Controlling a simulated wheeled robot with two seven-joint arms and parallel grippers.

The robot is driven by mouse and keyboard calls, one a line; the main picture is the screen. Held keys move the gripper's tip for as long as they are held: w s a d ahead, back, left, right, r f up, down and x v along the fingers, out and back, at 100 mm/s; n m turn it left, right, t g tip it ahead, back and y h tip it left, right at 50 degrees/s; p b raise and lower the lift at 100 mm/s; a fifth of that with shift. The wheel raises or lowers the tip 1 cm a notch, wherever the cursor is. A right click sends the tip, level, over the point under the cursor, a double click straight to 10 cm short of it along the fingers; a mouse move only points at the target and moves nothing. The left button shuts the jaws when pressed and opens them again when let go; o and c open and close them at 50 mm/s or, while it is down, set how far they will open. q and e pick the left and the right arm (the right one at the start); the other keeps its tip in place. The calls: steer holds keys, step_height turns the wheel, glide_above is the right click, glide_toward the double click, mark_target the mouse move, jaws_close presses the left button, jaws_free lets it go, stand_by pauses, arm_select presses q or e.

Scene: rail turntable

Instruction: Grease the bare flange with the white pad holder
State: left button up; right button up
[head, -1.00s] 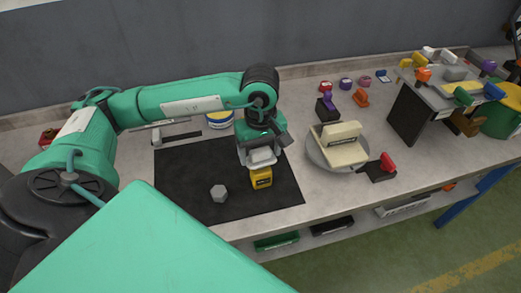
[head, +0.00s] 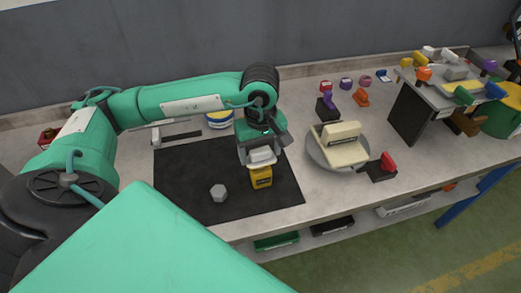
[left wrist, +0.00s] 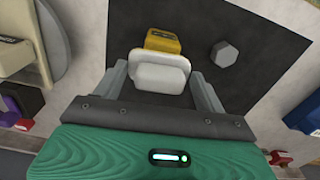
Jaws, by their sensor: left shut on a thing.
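My left gripper (head: 262,152) is shut on the white pad holder (left wrist: 160,72), whose pale block shows between the two fingers in the left wrist view. In the head view the white pad holder (head: 262,157) is right above and against or very near a yellow block (head: 261,177) on the black mat; I cannot tell whether they touch. The cream rail piece (head: 340,148) with upright flanges stands on the round grey turntable (head: 318,158), right of the gripper. Which flange is bare cannot be made out. My right gripper is not in view.
A grey hexagonal piece (head: 218,192) lies on the black mat (head: 190,172). A blue-and-white tub (head: 219,119) stands behind it. A red-handled piece on a dark block (head: 383,168) sits right of the turntable. A raised shelf (head: 450,85) with several coloured holders stands at the right.

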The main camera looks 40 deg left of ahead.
mark_target(260, 150)
arm_select(q)
steer(key=shift+f+b, duration=0.15)
steer(key=shift+b, duration=0.2)
stand_by(1.1)
steer(key=shift+r+p, duration=1.35)
steer(key=shift+r, duration=2.25)
steer(key=shift+f, duration=0.1)
